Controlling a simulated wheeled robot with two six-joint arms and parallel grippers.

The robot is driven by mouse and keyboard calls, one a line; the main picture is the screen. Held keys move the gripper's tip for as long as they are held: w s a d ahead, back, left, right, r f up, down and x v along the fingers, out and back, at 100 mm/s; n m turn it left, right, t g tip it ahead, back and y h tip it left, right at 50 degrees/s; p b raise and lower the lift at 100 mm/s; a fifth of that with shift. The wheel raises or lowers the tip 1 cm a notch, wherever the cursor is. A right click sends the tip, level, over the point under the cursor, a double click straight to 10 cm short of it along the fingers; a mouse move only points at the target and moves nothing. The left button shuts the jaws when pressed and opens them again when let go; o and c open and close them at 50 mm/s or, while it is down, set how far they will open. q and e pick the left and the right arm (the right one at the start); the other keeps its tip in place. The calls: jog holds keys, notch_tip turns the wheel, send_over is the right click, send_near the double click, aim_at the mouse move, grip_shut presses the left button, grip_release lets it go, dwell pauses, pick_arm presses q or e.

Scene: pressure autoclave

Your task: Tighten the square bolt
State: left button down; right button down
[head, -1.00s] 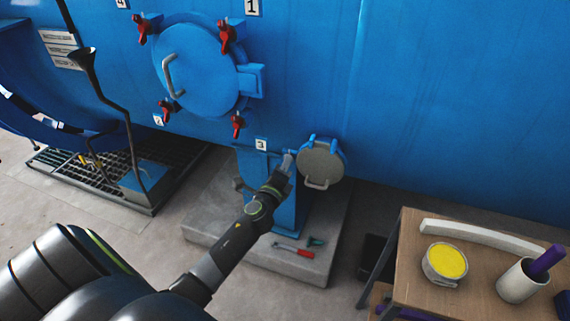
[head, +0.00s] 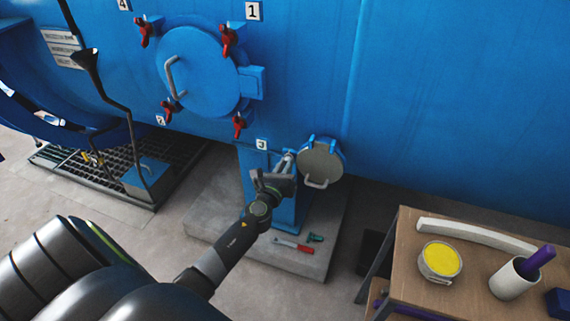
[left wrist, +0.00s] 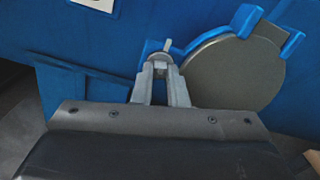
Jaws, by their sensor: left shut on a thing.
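The square bolt (left wrist: 160,68) shows in the left wrist view as a small grey metal head with a short rod above it, beside a round grey cover. My left gripper (left wrist: 160,76) is shut on it, with one finger on each side. In the head view my left gripper (head: 287,163) reaches to the blue pedestal (head: 257,190) under label 3, just left of the round cover (head: 321,161). The bolt is mostly hidden by the fingers there. My right gripper is not in view.
A large blue hatch (head: 198,72) with red clamps is above. A red-handled tool (head: 294,246) and a small green item (head: 315,238) lie on the concrete base (head: 215,230). A wooden table (head: 400,270) with a yellow-topped tin (head: 441,260) stands at right.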

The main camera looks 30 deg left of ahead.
pick_arm(q)
jog(key=shift+f+m, duration=0.1)
jog(key=shift+m, duration=1.2)
jog(key=shift+p, duration=0.3)
jog(key=c, duration=1.7)
grip_release()
jog(key=shift+s, duration=0.1)
jog(key=shift+b+v, duration=0.65)
jog(key=shift+v, duration=8.05)
jog(key=shift+a, duration=0.1)
